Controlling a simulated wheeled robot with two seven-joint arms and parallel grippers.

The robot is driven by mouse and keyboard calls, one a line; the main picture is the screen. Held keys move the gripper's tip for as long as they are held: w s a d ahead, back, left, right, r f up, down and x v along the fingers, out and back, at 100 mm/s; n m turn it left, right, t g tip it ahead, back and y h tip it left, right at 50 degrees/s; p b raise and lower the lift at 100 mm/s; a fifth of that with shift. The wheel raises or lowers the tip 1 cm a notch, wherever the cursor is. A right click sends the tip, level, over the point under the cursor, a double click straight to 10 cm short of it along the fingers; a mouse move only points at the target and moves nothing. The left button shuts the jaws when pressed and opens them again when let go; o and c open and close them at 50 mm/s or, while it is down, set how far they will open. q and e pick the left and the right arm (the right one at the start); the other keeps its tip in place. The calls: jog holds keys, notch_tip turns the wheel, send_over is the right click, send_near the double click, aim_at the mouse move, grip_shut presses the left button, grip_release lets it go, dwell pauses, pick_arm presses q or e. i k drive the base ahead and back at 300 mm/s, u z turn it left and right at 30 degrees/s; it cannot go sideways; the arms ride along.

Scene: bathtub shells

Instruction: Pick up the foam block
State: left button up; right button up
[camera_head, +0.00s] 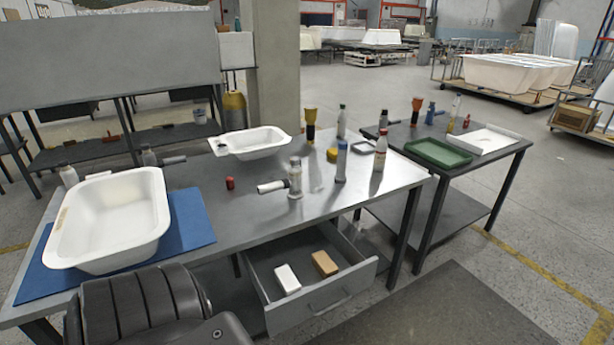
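An open drawer (343,299) under the front of the metal workbench (230,193) holds two small blocks lying apart. One is a white block (287,279) on the left, and the other is a tan block (325,263) on the right. I cannot tell for certain which one is foam. Neither of my grippers is in view, so no gripper shows near the blocks.
A white tub shell (112,217) sits on a blue mat (190,220) at the left. A smaller white basin (262,142) and several bottles stand farther back. A side table (480,140) holds a green tray (438,153). Floor right of the drawer is clear.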

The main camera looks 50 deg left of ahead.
aim_at(287, 280)
jog(key=i, duration=3.1)
jog(key=u, duration=4.3)
